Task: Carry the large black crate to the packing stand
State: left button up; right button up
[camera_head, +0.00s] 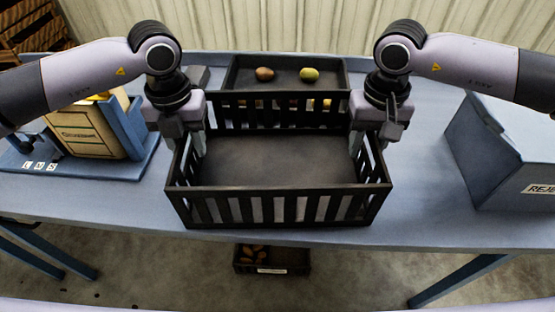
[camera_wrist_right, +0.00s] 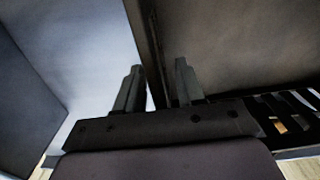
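The large black crate (camera_head: 278,190) has slatted sides and stands upright and empty on the blue-grey table. My left gripper (camera_head: 187,145) is at the crate's left wall, fingers apart, one on each side of the wall. My right gripper (camera_head: 372,138) is at the right wall. In the right wrist view, its spread fingers (camera_wrist_right: 158,82) straddle the crate wall (camera_wrist_right: 148,45), with a gap on the inner side. I cannot tell which thing, if any, in view is the packing stand.
A blue holder (camera_head: 125,125) with a printed tan package (camera_head: 85,130) is at the left. A blue-grey reject box (camera_head: 500,150) is at the right. A small dark bin (camera_head: 272,260) sits below the table's front edge.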

pick_arm(q)
grip_shut()
pick_arm(e)
grip_shut()
pick_arm(q)
jog(key=shift+r, duration=0.1)
pick_arm(e)
jog(key=shift+r, duration=0.1)
